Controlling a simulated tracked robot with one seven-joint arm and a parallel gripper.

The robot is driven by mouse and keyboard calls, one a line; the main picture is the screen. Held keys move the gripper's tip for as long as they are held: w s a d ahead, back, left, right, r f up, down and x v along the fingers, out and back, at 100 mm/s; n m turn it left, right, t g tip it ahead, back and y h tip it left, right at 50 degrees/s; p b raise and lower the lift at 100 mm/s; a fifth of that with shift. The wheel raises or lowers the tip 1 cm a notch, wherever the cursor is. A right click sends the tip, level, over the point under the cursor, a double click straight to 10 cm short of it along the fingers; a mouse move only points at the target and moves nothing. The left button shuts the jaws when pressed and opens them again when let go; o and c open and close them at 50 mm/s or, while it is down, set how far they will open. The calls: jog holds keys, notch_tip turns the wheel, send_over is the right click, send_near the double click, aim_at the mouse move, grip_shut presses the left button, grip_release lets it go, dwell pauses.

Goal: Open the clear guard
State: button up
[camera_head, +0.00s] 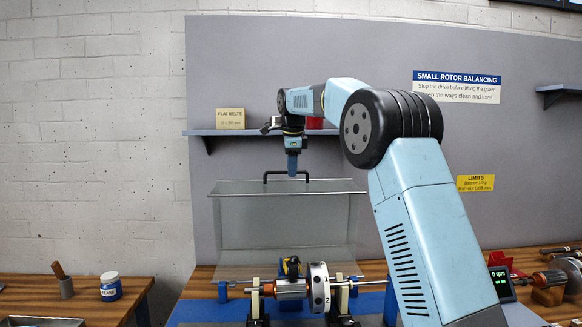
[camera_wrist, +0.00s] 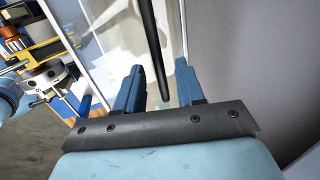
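The clear guard (camera_head: 285,222) stands raised behind the rotor in the head view, its framed edge (camera_head: 235,188) at the top. Its black handle (camera_head: 268,177) sticks up from that edge. My gripper (camera_head: 292,170) points down at the handle from above. In the wrist view the black handle (camera_wrist: 152,50) runs between the two blue fingers of my gripper (camera_wrist: 160,72), with a gap on both sides. The fingers are open, and I see no firm contact. The guard's clear panel (camera_wrist: 110,35) also shows in the wrist view. The rotor (camera_head: 292,289) lies uncovered in front.
The rotor's numbered disc (camera_head: 318,287) and shaft rest on stands on a blue base. A shelf (camera_head: 240,132) with a belt box (camera_head: 230,118) is behind my gripper. A readout (camera_head: 502,283) showing 0 rpm stands at the right.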

grip_shut()
dwell(0.6)
